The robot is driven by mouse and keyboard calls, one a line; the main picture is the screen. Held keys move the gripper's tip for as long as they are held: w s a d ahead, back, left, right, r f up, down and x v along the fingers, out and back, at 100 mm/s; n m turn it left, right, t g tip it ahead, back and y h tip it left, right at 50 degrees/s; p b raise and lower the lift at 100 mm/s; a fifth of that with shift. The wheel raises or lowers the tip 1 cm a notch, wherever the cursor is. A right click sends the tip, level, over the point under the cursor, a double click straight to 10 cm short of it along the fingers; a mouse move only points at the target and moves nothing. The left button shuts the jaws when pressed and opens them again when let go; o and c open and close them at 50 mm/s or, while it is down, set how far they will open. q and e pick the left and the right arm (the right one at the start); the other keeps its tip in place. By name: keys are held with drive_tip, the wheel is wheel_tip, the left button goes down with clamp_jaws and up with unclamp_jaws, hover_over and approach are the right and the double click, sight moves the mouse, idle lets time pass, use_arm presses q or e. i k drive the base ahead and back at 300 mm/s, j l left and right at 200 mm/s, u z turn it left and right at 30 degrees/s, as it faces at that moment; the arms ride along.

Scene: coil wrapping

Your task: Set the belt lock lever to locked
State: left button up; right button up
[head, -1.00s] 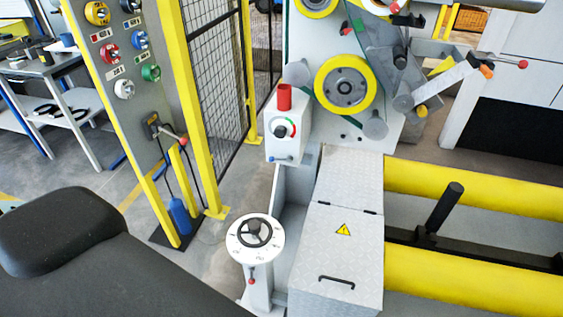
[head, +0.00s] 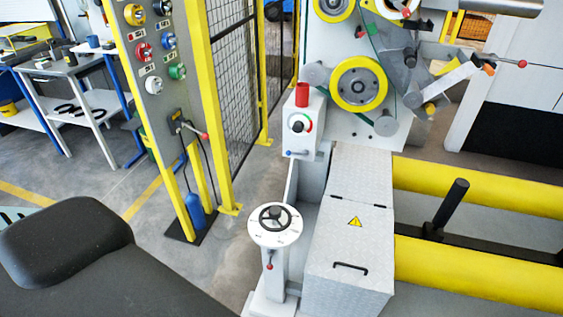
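Several levers show in the head view, and no label says which is the belt lock lever. One red-knobbed lever (head: 192,129) sits low on the grey switch panel. Another short red-knobbed lever (head: 269,260) hangs under the white handwheel dial (head: 275,222). A long arm with a red knob (head: 522,63) sticks out at the right of the belt machine (head: 345,120). Lock markings are too small to read. Neither gripper is in view.
A grey diamond-plate cover box (head: 345,235) stands beside the handwheel. Yellow rollers (head: 480,187) lie to its right. The switch panel (head: 150,105) and mesh fence (head: 235,80) stand to the left. Open grey floor (head: 175,250) lies between panel and handwheel.

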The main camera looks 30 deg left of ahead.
sight(305, 152)
drive_tip(key=k+z, duration=0.15)
drive_tip(key=k, duration=0.15)
drive_tip(key=z, duration=1.25)
drive_tip(key=k+j, duration=0.1)
drive_tip(key=j, duration=0.4)
drive_tip(key=k+j, duration=0.1)
drive_tip(key=j, duration=0.45)
drive_tip(key=k+j, duration=0.1)
drive_tip(key=j, duration=0.4)
drive_tip(key=k+j, duration=0.1)
drive_tip(key=j, duration=0.4)
drive_tip(key=k+j, duration=0.1)
drive_tip(key=j, duration=0.45)
drive_tip(key=k+j, duration=0.1)
drive_tip(key=j, duration=0.4)
drive_tip(key=k+j, duration=0.1)
drive_tip(key=j, duration=0.45)
drive_tip(key=k+j, duration=0.1)
drive_tip(key=j, duration=0.4)
drive_tip(key=i+j, duration=0.2)
drive_tip(key=i, duration=0.15)
